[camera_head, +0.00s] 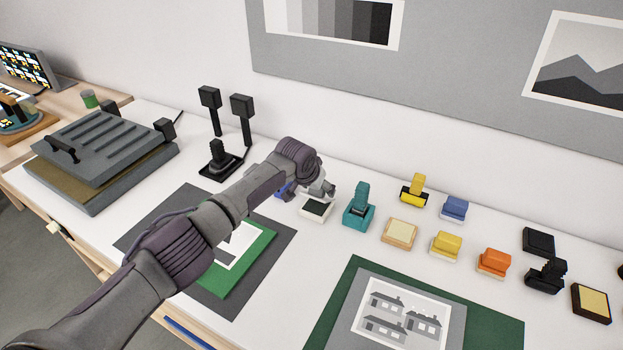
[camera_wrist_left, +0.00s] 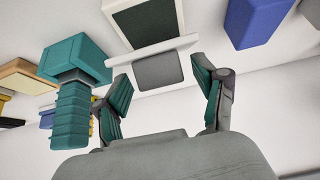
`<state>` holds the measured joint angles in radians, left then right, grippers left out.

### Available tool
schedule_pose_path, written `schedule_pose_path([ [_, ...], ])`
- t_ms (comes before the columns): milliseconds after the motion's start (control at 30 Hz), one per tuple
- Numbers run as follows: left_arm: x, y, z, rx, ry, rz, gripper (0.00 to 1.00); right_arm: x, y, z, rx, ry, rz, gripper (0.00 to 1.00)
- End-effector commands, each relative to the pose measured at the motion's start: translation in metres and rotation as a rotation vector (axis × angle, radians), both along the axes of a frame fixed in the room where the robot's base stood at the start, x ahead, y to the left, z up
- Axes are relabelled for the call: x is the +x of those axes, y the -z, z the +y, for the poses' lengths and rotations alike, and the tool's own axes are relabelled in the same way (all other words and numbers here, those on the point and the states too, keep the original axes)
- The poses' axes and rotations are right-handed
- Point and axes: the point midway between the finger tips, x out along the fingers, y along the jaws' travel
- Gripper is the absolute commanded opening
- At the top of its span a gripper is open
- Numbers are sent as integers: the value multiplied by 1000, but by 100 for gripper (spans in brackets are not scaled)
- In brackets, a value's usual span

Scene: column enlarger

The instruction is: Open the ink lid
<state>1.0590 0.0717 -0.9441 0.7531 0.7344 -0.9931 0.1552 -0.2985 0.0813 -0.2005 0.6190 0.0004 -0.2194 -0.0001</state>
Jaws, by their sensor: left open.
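A small white ink pad (camera_head: 315,210) with a dark top panel stands on the white table, left of a teal stamp. In the left wrist view its dark panel (camera_wrist_left: 145,20) is at the top, with a white strip and a grey tab (camera_wrist_left: 158,70) below it. I cannot tell whether the lid is up. My left gripper (camera_head: 321,190) is at the pad's back side. It also shows in the left wrist view (camera_wrist_left: 160,78), open, its fingers on either side of the grey tab and apart from it. My right gripper is not in view.
The teal stamp (camera_head: 359,215) is close on the right; it also shows in the left wrist view (camera_wrist_left: 76,65). A blue block (camera_wrist_left: 248,22) is on the other side. Several coloured stamps and pads stand farther right. A grey press (camera_head: 105,150) is at left.

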Motion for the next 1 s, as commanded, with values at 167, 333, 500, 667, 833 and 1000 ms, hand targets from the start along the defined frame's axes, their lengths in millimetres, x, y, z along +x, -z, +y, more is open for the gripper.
schedule_pose_path([
  [167,-13,-22,6,1,1,-5,71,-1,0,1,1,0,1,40],
  [333,-29,-51,13,1,-1,-5,71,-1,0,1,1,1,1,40],
  [500,-44,-76,19,1,0,-4,71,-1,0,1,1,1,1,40],
  [667,-52,-89,22,2,-1,-1,71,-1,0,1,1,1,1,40],
  [833,-54,-92,23,1,-2,0,71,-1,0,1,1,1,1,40],
  [1000,-54,-92,23,1,-2,0,71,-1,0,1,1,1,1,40],
])
